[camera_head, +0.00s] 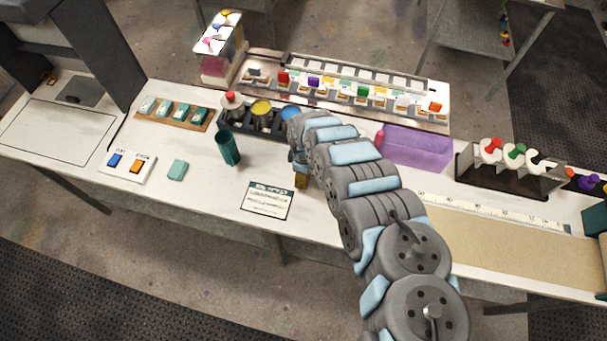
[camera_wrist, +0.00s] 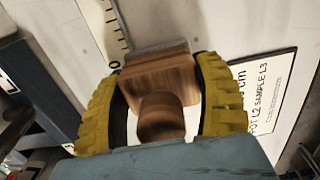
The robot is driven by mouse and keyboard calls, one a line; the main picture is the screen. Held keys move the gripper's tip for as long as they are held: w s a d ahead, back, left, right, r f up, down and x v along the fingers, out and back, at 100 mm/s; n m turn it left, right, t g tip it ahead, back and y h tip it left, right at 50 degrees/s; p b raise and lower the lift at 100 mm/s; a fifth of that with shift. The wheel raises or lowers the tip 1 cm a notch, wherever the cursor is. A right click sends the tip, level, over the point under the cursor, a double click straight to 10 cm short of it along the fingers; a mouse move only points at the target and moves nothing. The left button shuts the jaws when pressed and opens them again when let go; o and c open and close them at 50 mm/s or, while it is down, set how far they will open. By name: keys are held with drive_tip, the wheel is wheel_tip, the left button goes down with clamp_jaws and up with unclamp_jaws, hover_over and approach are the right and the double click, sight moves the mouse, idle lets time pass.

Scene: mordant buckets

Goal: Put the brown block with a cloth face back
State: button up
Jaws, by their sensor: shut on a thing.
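The brown wooden block (camera_wrist: 160,78) has a round knob (camera_wrist: 160,113) and a grey layer, apparently the cloth face, along its far edge in the wrist view. My gripper (camera_wrist: 160,100) is shut on it, with one yellow finger on each side. In the head view my gripper (camera_head: 300,181) is over the white bench, just right of a printed card (camera_head: 267,200). The block is mostly hidden there by my arm. I cannot tell whether the block touches the bench.
A purple tray (camera_head: 415,148) is to the right. Teal blocks lie on a wooden board (camera_head: 146,114).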

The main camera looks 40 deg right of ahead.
drive_tip(key=shift+f, duration=0.2)
drive_tip(key=o, duration=1.3)
drive_tip(key=shift+c, duration=0.2)
drive_tip(key=shift+r, duration=0.1)
drive_tip(key=shift+w+d+r, duration=0.1)
drive_tip(key=shift+w+r, duration=0.05)
drive_tip(key=shift+r, duration=5.95)
